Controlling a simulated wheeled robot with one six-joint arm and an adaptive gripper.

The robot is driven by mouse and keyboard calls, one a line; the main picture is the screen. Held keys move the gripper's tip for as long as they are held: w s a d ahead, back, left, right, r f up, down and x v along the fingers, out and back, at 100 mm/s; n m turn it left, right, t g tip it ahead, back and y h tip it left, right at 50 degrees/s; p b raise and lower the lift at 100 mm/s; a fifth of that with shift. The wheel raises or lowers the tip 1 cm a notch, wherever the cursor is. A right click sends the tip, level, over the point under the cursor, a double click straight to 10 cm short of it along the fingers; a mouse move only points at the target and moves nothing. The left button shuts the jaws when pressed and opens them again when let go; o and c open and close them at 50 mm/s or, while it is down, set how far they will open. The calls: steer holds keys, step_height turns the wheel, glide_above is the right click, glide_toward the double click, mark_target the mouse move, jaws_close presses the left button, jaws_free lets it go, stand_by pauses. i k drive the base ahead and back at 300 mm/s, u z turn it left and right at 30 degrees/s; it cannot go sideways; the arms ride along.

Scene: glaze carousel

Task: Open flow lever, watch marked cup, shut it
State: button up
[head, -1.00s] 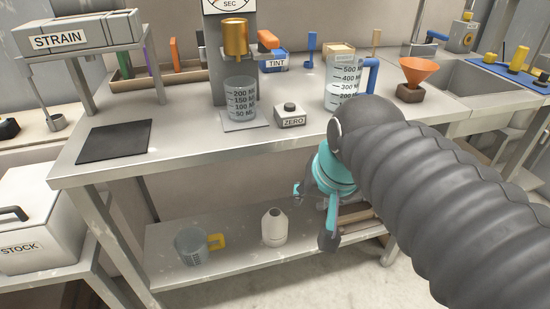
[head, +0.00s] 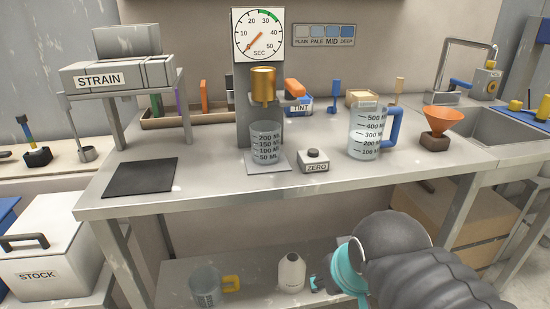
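The marked cup (head: 266,147), clear with graduations up to 200, stands upright on a plate under the brass funnel cup (head: 263,84) of the flow stand. It looks empty. The orange flow lever (head: 295,87) sticks out to the right of the brass cup. A dial (head: 258,35) marked SEC is above, its red needle pointing to the lower left. My gripper (head: 325,284) is low at the front, below the bench top and well away from the lever, beside a white bottle. Its fingers are mostly hidden by my arm, so their opening is unclear.
A ZERO button box (head: 315,161) and a larger blue-handled jug (head: 367,131) stand right of the cup, then an orange funnel (head: 442,121). A dark mat (head: 140,178) lies left. The white bottle (head: 291,272) and yellow-handled jug (head: 206,286) are on the lower shelf.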

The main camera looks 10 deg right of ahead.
mark_target(293, 91)
steer(key=k, duration=1.3)
steer(key=u, duration=0.25)
steer(key=i, duration=0.8)
steer(key=z, duration=0.2)
